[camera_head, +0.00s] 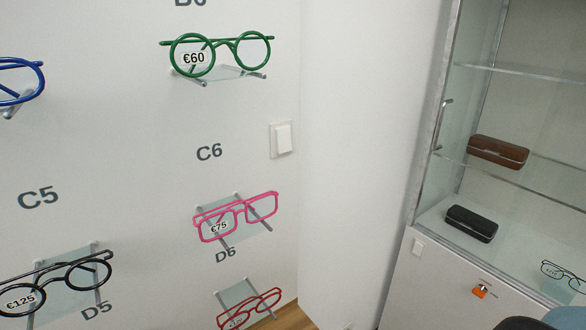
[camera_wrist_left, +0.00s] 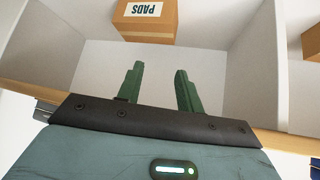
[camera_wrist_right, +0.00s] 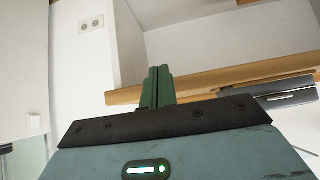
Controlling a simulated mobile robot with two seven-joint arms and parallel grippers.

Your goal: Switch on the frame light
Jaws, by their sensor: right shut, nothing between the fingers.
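A white wall switch (camera_head: 283,139) with a square plate and raised rocker is on the display wall in the head view, right of label C6. I cannot tell its on or off position. My left gripper (camera_wrist_left: 159,69) is open and empty in front of a white compartment. My right gripper (camera_wrist_right: 159,70) is shut and empty. Neither gripper shows in the head view.
Green glasses (camera_head: 221,54), pink glasses (camera_head: 237,217) and black glasses (camera_head: 60,280) sit on small wall brackets. The glass case (camera_head: 432,120) holds a brown case (camera_head: 498,152) and a black case (camera_head: 472,223). A PADS box (camera_wrist_left: 146,22) is in the compartment. A wooden shelf edge (camera_wrist_right: 215,80) lies behind my right fingers.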

